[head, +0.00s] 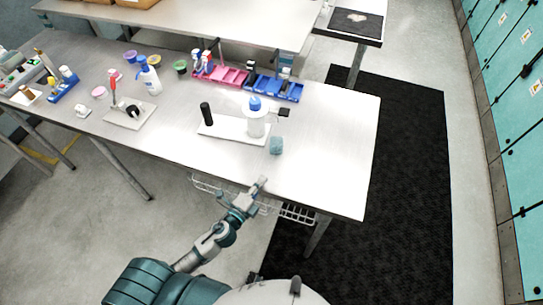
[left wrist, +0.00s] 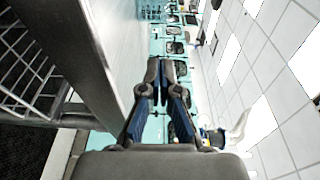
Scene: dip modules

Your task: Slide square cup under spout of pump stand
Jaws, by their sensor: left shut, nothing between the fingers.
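A small teal square cup (head: 276,145) stands on the table just off the front right corner of the pump stand (head: 228,127). The stand is a white board with a black post, a white blue-capped bottle (head: 255,120) and a black spout (head: 284,112) pointing right. The cup is nearer the table's front edge than the spout and apart from the bottle. My left gripper (head: 261,182) is shut and empty at the table's front edge, nearer me than the cup. Its closed fingers (left wrist: 167,72) show in the left wrist view, where the cup and stand are not visible.
The table (head: 340,150) is clear to the right of the cup. Pink (head: 222,76) and blue trays (head: 274,88) stand behind the pump stand. A wire basket (head: 220,190) hangs under the front edge.

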